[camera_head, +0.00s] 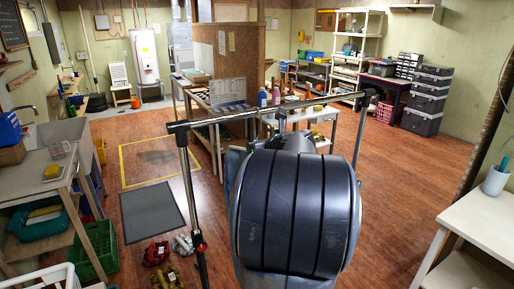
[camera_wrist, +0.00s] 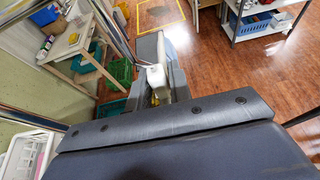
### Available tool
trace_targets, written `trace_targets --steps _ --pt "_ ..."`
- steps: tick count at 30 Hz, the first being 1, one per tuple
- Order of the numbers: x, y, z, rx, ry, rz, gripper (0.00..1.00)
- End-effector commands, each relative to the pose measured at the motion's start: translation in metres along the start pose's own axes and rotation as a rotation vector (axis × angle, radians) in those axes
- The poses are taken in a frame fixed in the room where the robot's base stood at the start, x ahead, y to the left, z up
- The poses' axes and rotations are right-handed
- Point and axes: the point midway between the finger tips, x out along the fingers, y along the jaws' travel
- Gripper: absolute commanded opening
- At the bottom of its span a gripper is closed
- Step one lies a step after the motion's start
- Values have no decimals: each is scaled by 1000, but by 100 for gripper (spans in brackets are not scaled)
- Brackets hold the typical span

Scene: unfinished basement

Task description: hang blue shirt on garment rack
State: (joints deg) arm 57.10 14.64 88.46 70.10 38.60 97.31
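The garment rack (camera_head: 190,185) stands close in front of me in the head view. The link hides the rack's middle and lower right. In the wrist view thin rack poles show at the left. In the wrist view a dark panel of my own arm fills the bottom. Grey parts with a pale block, probably my gripper (camera_wrist: 160,78), lie beyond it; the fingertips are not clear.
A wooden workbench (camera_head: 48,172) with a sink is at the left, a green crate (camera_head: 96,249) beside it. A dark mat (camera_head: 151,217) lies on the floor. A white table (camera_head: 487,222) is at the right. Open wooden floor lies at centre right.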

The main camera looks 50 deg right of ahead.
Motion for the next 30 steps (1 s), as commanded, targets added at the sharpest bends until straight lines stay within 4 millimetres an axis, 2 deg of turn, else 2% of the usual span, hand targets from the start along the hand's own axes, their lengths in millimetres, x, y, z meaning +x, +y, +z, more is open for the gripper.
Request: trace_targets --steps 1,7,17,20,30 --pt "0 0 0 0 0 0 24" --pt "0 0 0 0 0 0 41" --pt "-5 0 -1 1 1 -1 41" --pt "-17 -1 -1 0 -1 -2 41" --pt "-81 -1 -1 0 -2 -5 41"
